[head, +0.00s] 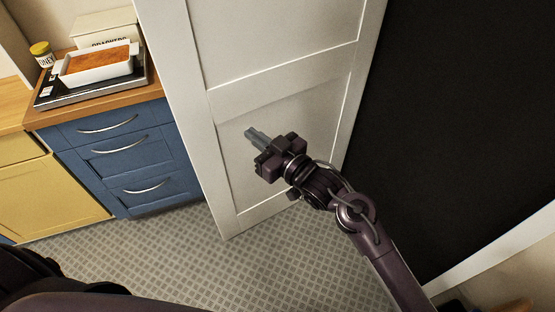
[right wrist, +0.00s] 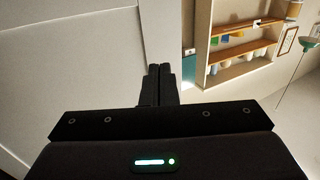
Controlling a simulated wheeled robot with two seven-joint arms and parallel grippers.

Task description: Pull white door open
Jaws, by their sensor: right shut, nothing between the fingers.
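The white door (head: 285,80) is a panelled slab in the middle of the head view, standing at an angle to the blue cabinets. Its lower corner is above the tiled floor. No handle shows on the visible face. My right gripper (head: 250,134) is in front of the door's lower panel, its fingers together with nothing between them. I cannot tell whether it touches the door. In the right wrist view the closed fingertips (right wrist: 159,70) appear near an edge of the white door (right wrist: 70,60). My left gripper is not in view.
Blue drawers (head: 125,150) and a yellow cabinet (head: 45,195) stand left of the door. A white baking dish (head: 97,68) is on the counter. A large dark area (head: 465,110) lies right of the door. Open floor (head: 200,265) is below. The wrist view shows a shelf unit (right wrist: 240,45).

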